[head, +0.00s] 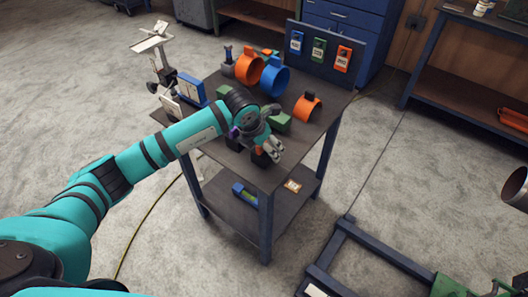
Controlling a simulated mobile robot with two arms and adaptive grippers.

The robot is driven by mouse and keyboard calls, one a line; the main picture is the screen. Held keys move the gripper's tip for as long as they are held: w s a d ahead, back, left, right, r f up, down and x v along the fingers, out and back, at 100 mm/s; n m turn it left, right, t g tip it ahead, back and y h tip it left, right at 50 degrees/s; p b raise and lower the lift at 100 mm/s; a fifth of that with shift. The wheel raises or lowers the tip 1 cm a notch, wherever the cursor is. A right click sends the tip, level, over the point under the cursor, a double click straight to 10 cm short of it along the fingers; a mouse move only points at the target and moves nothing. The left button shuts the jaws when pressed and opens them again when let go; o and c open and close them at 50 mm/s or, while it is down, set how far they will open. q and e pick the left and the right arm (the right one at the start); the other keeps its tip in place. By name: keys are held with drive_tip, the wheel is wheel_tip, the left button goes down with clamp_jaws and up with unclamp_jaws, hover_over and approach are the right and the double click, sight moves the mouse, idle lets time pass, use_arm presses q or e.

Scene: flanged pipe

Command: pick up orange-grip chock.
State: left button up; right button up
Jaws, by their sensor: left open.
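The orange-grip chock (258,153) appears to be the small dark block with an orange part near the table's front corner. It is partly hidden by my left gripper (274,154). My left gripper is open, with its fingers pointing down just beside and above the chock. I cannot tell whether they touch it. My right gripper is not in view.
The dark table (322,130) also holds green blocks (280,122), an orange half-ring (307,107), a blue ring (275,79), an orange ring (249,68) and a tagged back panel (318,48). A lower shelf (240,218) holds a green-and-blue item (245,194).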

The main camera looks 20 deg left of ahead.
use_arm(q)
drive_tip(key=shift+c, duration=0.4)
drive_tip(key=c, duration=1.3)
drive_tip(key=shift+r, duration=0.1)
drive_tip(key=shift+c, duration=0.2)
